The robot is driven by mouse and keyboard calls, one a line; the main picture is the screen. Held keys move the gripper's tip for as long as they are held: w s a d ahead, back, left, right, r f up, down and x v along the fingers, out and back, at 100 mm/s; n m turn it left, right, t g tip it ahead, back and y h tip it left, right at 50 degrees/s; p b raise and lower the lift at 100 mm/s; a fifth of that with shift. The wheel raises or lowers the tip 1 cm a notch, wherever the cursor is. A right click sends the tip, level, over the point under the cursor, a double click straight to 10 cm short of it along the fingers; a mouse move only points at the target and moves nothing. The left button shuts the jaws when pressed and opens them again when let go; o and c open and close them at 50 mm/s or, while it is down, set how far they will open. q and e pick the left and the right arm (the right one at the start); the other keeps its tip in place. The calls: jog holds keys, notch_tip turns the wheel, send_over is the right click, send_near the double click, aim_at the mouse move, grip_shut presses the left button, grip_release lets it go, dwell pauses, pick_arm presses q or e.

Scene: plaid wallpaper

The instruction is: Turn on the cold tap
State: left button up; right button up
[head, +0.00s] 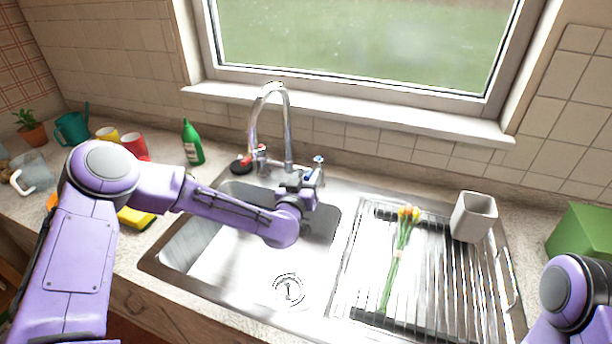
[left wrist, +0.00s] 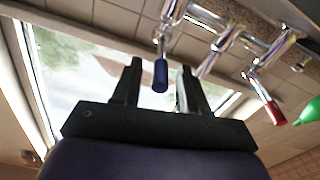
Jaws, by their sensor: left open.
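The chrome tap (head: 288,125) stands behind the sink with a curved spout. Its blue-tipped cold handle (head: 318,159) is on the right and its red-tipped hot handle (head: 246,162) on the left. My left gripper (head: 310,181) is over the back right of the basin, close to the cold handle. In the left wrist view, the left gripper's fingers (left wrist: 160,66) are open and empty, and the blue handle (left wrist: 161,76) appears between them; I cannot tell whether they touch. The red handle (left wrist: 277,114) is at the right there. My right gripper is out of view.
The sink basin (head: 205,258) is empty. Flowers (head: 402,245) lie on the drainboard beside a grey cup (head: 473,216). A green bottle (head: 192,143) stands left of the tap. A green box (head: 585,234) is at the far right. The windowsill (head: 350,111) runs behind the tap.

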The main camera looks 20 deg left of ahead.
pick_arm(q)
jog(key=shift+w+f, duration=0.1)
grip_shut()
jog(key=n+y, duration=0.1)
jog(key=d+n+y+b, duration=0.1)
jog(key=y, duration=0.1)
jog(key=d+y, duration=0.1)
jog(key=shift+w+d+n+g, duration=0.15)
jog(key=shift+d+n+g, duration=0.15)
jog(key=shift+n, duration=0.1)
grip_release()
jog(key=shift+b, duration=0.3)
jog(key=b+v, duration=0.3)
jog(key=v, duration=0.7)
jog(key=shift+s, duration=0.3)
